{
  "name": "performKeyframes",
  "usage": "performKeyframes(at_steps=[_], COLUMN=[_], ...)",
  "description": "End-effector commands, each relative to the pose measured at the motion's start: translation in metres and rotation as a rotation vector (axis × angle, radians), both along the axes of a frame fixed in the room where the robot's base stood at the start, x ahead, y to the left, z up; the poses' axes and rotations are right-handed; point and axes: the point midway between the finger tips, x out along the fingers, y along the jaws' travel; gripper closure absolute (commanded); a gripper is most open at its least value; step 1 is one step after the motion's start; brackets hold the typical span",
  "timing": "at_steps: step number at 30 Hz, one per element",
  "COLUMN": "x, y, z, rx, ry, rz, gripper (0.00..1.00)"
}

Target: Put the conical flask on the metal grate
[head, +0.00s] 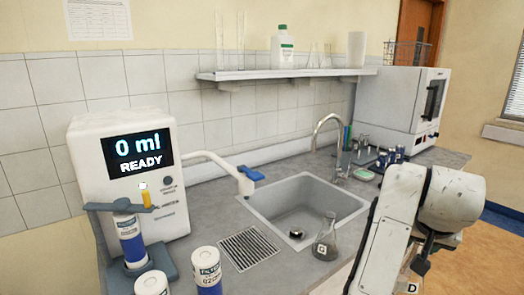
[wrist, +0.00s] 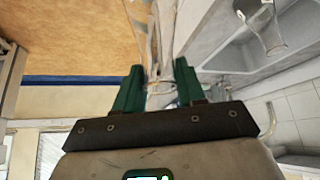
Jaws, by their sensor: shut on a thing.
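The metal grate (head: 249,248) is a dark slotted square set in the counter, left of the sink, with nothing on it. A conical flask (head: 325,243) with dark contents and a G label stands on the counter in front of the sink. A flask also shows at the upper right of the wrist view (wrist: 262,27), clear of my fingers. My gripper (wrist: 160,78) has green fingers shut on a clear glass thing, faint in the wrist view; its shape is hard to make out. A D label (head: 411,288) shows below my arm in the head view, mostly hidden.
The sink (head: 305,200) lies behind the standing flask. A dispenser (head: 135,175) reading "0 ml READY" stands at left, its spout reaching toward the sink. Blue-and-white bottles (head: 207,272) stand left of the grate. A white oven (head: 400,105) is at the back right.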

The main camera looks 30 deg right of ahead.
Motion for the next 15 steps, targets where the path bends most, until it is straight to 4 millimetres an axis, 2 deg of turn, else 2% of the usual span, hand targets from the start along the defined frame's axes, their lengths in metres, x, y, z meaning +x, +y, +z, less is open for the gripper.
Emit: performKeyframes(at_steps=[15], x=[0.038], y=[0.148], z=[-0.100], rx=[-0.003], ry=[0.010], rz=[0.469], gripper=[1.00])
